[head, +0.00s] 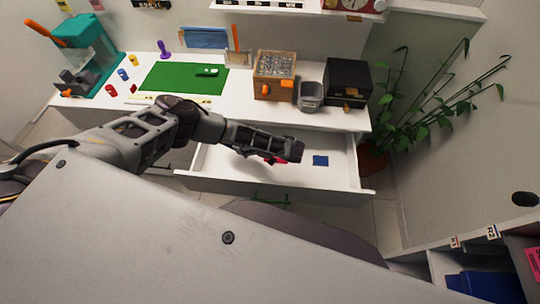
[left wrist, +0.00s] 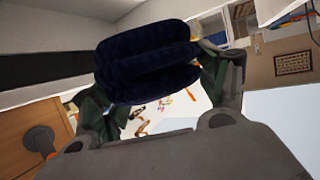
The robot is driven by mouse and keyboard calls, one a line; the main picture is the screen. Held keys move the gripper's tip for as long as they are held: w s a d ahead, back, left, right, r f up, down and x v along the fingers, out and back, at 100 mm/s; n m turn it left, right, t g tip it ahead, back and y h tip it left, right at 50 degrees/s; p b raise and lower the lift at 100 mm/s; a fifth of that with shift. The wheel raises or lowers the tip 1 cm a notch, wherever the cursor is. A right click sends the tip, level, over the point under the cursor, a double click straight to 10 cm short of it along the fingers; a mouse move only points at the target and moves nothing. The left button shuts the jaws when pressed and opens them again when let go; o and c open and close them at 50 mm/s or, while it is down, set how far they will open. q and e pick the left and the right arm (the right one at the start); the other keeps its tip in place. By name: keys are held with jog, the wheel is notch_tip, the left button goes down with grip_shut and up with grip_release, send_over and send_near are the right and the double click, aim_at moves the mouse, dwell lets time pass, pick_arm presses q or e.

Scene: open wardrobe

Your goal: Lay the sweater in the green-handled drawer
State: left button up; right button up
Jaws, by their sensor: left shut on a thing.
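A thick, folded navy cloth bundle, the sweater (left wrist: 148,62), is between the two fingers of my left gripper (left wrist: 160,88) in the left wrist view. The gripper is shut on it. In the head view my left gripper (head: 292,150) is over the open white drawer (head: 225,160), and I cannot make the sweater out there. The drawer's green handle (head: 270,197) is at its front, below the gripper. A small blue square (head: 320,160) and a pink-red thing, partly hidden by the gripper, show in the drawer area. My right gripper is not in view.
The white desktop above the drawer holds a green mat (head: 180,79), a wooden box (head: 274,75), a grey cup (head: 310,95) and a black box (head: 348,84). A potted plant (head: 415,115) stands right of the desk. Labelled shelves (head: 460,258) are at lower right.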

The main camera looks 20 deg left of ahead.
pick_arm(q)
jog(key=shift+f, duration=0.1)
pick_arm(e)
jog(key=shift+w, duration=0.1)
pick_arm(q)
jog(key=shift+d+f, duration=0.25)
jog(key=shift+f, duration=0.15)
jog(key=shift+f+b, duration=0.25)
jog(key=shift+b, duration=0.15)
jog(key=shift+f, duration=0.25)
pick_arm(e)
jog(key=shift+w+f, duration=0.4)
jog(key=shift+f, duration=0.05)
pick_arm(q)
jog(key=shift+a+f, duration=0.15)
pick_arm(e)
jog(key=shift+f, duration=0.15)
pick_arm(q)
jog(key=shift+a+f+b, duration=0.15)
jog(key=shift+f+b, duration=0.05)
jog(key=shift+b, duration=0.25)
jog(key=shift+f+b, duration=1.8)
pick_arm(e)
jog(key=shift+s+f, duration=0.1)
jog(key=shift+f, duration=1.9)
